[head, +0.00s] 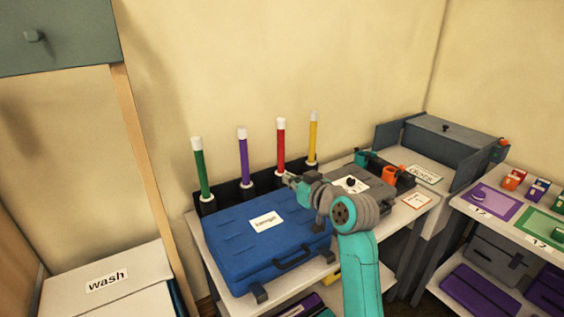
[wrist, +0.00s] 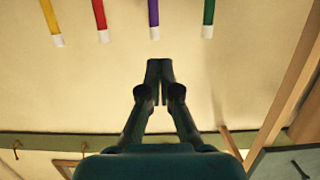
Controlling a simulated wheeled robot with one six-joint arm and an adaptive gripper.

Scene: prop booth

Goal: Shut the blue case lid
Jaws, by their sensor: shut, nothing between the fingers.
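The blue case (head: 240,245) lies on the white table top, with a white label on its lid and a dark handle (head: 293,257) at its front. Its lid lies flat over the base, and I see no clear gap between them. My gripper (head: 288,179) is above the back right corner of the case, near the red wand. In the wrist view my gripper (wrist: 160,66) has its fingers together with nothing between them. The case is not in the wrist view.
Green (head: 201,168), purple (head: 243,155), red (head: 281,146) and yellow (head: 313,138) wands stand in a dark rack behind the case. A grey case (head: 372,193) lies to the right, partly behind my arm. A "wash" box (head: 107,280) stands at left.

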